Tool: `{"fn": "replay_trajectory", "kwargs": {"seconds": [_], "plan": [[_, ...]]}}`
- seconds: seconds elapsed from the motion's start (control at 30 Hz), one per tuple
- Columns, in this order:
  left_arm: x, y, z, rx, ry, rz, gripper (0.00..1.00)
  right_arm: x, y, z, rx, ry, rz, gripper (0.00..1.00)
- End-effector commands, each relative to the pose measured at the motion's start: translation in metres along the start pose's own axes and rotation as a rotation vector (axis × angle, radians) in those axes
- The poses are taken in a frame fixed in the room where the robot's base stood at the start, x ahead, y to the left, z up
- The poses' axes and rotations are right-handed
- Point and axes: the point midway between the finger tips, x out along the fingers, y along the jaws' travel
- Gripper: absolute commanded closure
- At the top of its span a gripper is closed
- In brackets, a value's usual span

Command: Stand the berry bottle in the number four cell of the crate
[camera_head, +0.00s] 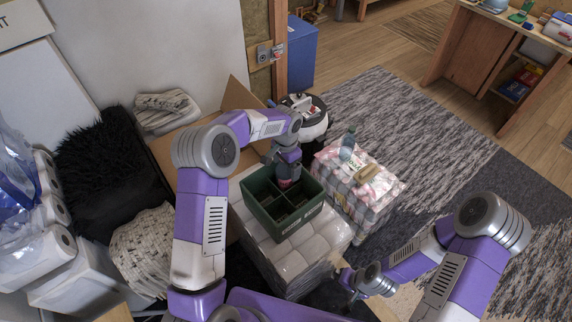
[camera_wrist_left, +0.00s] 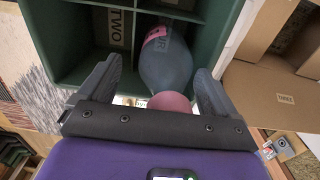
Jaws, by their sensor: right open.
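The green crate (camera_head: 262,212) sits on a pack of white rolls, divided into cells. The berry bottle, dark grey-blue with a pink cap and pink label, shows in the left wrist view (camera_wrist_left: 165,65) inside a crate cell. Letters reading "UR" show beside it; the neighbouring cell reads "TWO". Its base is hidden, so I cannot tell whether it rests on the floor. My left gripper (camera_head: 287,160) is above the crate; in the wrist view its fingers (camera_wrist_left: 158,85) are apart on either side of the bottle, with a gap at left. My right gripper (camera_head: 352,284) is open and empty.
A wrapped pack (camera_head: 370,205) right of the crate holds a teal bottle (camera_head: 348,143) and a tan item (camera_head: 367,173). A cardboard box (camera_head: 168,150) stands behind left. A black-and-white bin (camera_head: 308,118) stands behind. Rug (camera_head: 420,130) is clear at right.

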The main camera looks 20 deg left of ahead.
Motion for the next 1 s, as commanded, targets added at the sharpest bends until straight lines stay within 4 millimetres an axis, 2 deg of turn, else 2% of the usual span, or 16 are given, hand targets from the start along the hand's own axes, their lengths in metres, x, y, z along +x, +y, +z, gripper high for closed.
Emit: {"fn": "replay_trajectory", "kwargs": {"seconds": [0.23, 0.37, 0.8, 1.0], "plan": [[-0.002, -0.001, 0.0, 0.0, 0.001, -0.001, 0.07, -0.001, 0.0, 0.0, 0.0, 0.0, 0.0, 0.0], [-0.012, -0.001, 0.0, -0.001, 0.002, -0.003, 0.07, -0.004, -0.002, 0.0, 0.0, 0.0, 0.0, 0.0], [-0.101, -0.001, -0.001, -0.001, 0.004, -0.003, 0.07, -0.023, -0.009, 0.001, 0.0, 0.0, 0.0, 0.0], [-0.121, 0.0, 0.0, 0.0, 0.001, -0.001, 0.07, -0.026, -0.01, 0.001, 0.0, 0.0, 0.0, 0.0]]}}
